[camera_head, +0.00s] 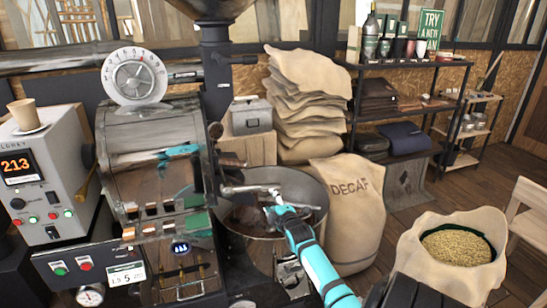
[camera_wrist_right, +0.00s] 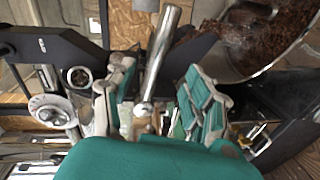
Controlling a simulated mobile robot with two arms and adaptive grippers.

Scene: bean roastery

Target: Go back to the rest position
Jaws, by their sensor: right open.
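My right gripper (camera_head: 277,211) reaches in from the lower right on its teal arm, over the front of the round cooling tray (camera_head: 316,200). In the right wrist view, its two padded fingers (camera_wrist_right: 158,105) stand wide apart with nothing clamped between them. A shiny metal lever (camera_wrist_right: 161,52) shows in the gap between the fingers; I cannot tell how far beyond the fingertips it is. In the head view, a metal lever (camera_head: 250,189) lies just behind the gripper. My left gripper is not in view.
The roaster drum (camera_head: 150,130) stands left of the arm. A DECAF sack (camera_head: 350,215) stands close on the right, and an open sack of pale beans (camera_head: 412,250) is farther right. Dark beans (camera_wrist_right: 240,35) lie in the cooling tray. Open floor shows at the right.

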